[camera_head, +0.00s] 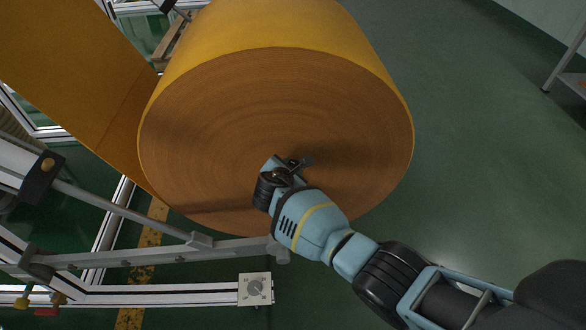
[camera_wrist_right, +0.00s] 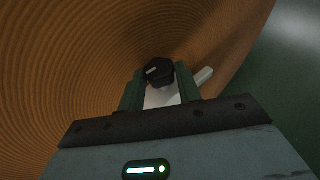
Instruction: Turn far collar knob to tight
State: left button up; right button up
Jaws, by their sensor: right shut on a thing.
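A black lobed knob (camera_wrist_right: 158,72) shows in the right wrist view, in front of the roll's end face. A pale light mark is on its face. My right gripper (camera_head: 290,168) is at the lower middle of the roll's end face in the head view. In the wrist view its two greenish fingers (camera_wrist_right: 160,88) are on either side of the knob and shut on it. A pale bar (camera_wrist_right: 204,76) sticks out to the right beside the knob. The collar itself is mostly hidden by the gripper, and the knob's setting cannot be read. My left gripper is not in view.
The large orange-brown felt roll (camera_head: 210,120) fills the middle, with a felt sheet (camera_head: 70,70) running off to the upper left. A metal rail frame (camera_head: 150,255) with a square end plate (camera_head: 255,289) lies at lower left. Green floor (camera_head: 470,130) is clear on the right.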

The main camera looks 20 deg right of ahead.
jog(key=shift+w+r+m+g, duration=0.15)
jog(key=shift+m+g, duration=0.25)
jog(key=shift+g, duration=0.2)
jog(key=o, duration=0.7)
jog(key=p+v, duration=0.4)
jog(key=v, duration=0.4)
jog(key=shift+f, duration=0.2)
